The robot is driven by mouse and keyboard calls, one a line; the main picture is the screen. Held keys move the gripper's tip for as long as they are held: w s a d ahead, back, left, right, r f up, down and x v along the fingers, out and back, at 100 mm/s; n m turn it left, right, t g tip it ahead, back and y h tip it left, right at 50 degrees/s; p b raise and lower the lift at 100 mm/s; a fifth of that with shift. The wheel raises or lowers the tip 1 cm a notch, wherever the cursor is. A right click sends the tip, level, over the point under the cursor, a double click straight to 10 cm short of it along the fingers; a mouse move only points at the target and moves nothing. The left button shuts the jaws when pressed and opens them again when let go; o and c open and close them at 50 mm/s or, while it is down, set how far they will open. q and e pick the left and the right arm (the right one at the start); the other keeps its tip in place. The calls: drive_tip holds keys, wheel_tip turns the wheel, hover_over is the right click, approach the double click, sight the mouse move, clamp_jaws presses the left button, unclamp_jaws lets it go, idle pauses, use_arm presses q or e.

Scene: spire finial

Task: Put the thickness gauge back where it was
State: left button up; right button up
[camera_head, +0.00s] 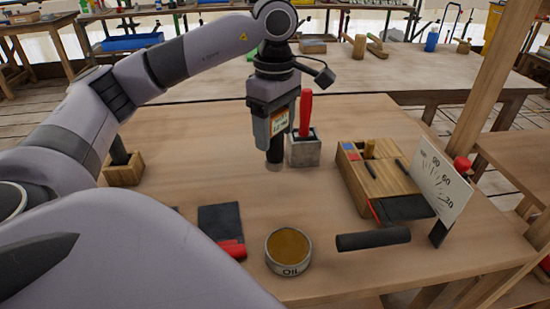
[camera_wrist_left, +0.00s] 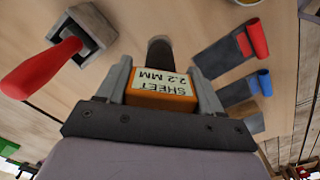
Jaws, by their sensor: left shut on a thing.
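The thickness gauge (camera_head: 279,123) has an orange body with a pale display and a dark round lower end. My left gripper (camera_head: 272,115) is shut on it and holds it upright, lower end down, over the middle of the table. I cannot tell whether that end touches the wood. In the left wrist view the gauge (camera_wrist_left: 162,98) sits between both fingers of my left gripper (camera_wrist_left: 160,82), and its display reads "SHEET 2.2 MM". My right gripper is not in view.
A grey block (camera_head: 304,149) with a red-handled tool stands close right of the gauge. An oil tin (camera_head: 288,251) and dark red-edged piece (camera_head: 220,224) lie nearer. Bare wood surrounds the gauge's left.

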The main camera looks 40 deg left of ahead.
sight(275, 155)
use_arm(q)
wheel_tip(275, 155, down, 6)
drive_tip(key=shift+f, duration=0.15)
idle(0.4)
drive_tip(key=shift+f+b, duration=0.2)
drive_tip(key=shift+b, duration=0.15)
drive_tip(key=o, duration=1.2)
drive_tip(key=shift+c, duration=0.2)
drive_tip(key=shift+r, duration=0.15)
